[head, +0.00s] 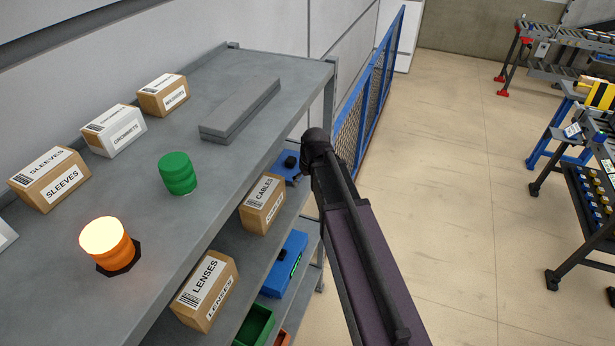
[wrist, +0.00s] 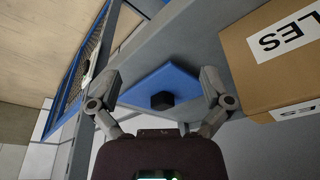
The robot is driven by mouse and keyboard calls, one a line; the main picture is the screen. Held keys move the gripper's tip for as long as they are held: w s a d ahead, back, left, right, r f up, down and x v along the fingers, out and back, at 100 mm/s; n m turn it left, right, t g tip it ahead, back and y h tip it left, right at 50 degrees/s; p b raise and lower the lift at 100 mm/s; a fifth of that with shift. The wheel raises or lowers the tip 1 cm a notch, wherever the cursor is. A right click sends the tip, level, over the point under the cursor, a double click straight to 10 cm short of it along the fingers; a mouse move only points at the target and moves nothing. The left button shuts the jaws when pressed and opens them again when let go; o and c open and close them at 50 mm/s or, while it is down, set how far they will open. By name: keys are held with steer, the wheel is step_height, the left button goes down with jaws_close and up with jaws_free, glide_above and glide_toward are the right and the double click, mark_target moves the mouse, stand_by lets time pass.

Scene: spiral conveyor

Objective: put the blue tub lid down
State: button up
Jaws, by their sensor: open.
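The blue tub lid (wrist: 165,80) is a flat blue plate with a black block-shaped knob (wrist: 162,100). It appears to lie flat on a grey shelf, next to the cardboard CABLES box. In the head view the lid (head: 284,176) shows partly, beside my arm. My gripper (wrist: 160,84) is open in the wrist view, its two fingers spread wide on either side of the lid and knob. I see no finger closed on the knob.
The CABLES box (head: 262,203) stands close beside the lid. The upper shelf (head: 225,185) overhangs it and holds a green cylinder (head: 177,173), an orange lamp (head: 108,245) and several boxes. A blue mesh fence (head: 368,95) stands behind. Open floor (head: 460,200) lies to the right.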

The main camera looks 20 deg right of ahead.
steer(key=s+a+m+g, duration=0.2)
steer(key=s, duration=1.3)
steer(key=shift+f+g+h, duration=0.25)
steer(key=shift+g+h, duration=0.05)
steer(key=shift+g, duration=0.1)
steer(key=shift+f, duration=0.1)
